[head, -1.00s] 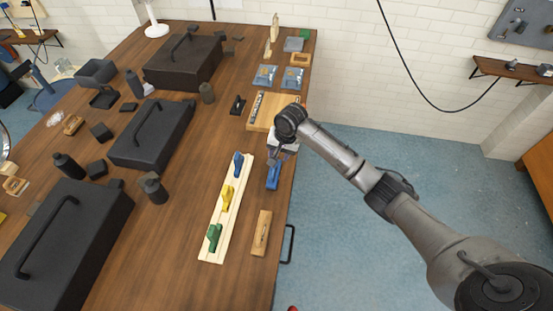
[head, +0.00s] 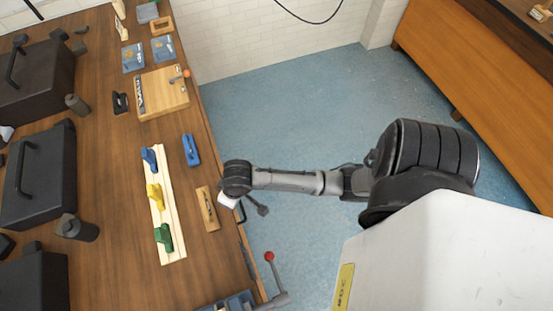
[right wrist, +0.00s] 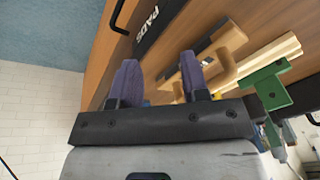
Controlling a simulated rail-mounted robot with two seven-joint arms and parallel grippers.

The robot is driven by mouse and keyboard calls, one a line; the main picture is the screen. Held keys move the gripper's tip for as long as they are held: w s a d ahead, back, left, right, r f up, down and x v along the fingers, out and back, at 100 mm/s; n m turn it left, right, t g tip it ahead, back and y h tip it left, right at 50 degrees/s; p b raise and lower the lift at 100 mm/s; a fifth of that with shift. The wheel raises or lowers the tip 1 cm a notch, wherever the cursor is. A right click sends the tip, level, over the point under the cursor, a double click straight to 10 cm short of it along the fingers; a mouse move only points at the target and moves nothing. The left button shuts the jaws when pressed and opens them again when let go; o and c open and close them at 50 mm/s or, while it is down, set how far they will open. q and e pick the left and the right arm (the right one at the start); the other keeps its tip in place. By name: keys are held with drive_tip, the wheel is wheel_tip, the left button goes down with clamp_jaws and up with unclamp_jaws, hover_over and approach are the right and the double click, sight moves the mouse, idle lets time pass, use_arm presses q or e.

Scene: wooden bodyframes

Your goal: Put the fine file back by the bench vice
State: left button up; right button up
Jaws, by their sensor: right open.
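I cannot pick out the fine file with certainty in either view. A blue fixture (head: 232,301) with a red-knobbed lever sits at the bench's near edge, partly cut off; it may be the bench vice. My right gripper (head: 236,203) is beyond the bench's right edge, beside a small wooden block (head: 207,209) with a dark inset. In the right wrist view my right gripper (right wrist: 160,78) has its two purple fingers apart with nothing held between them. My left gripper is not in view.
A pale strip (head: 172,240) carries blue, yellow and green pieces. A separate blue tool (head: 191,150) lies beside it. A wooden board (head: 160,93) is farther back. Black cases (head: 40,172) fill the left. Open floor (head: 290,120) lies right of the bench.

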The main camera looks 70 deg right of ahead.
drive_tip(key=s+a+r+n+h, duration=0.1)
drive_tip(key=s+r+n, duration=0.2)
drive_tip(key=s, duration=1.2)
drive_tip(key=shift+a+r+t, duration=0.2)
drive_tip(key=shift+r+t, duration=0.2)
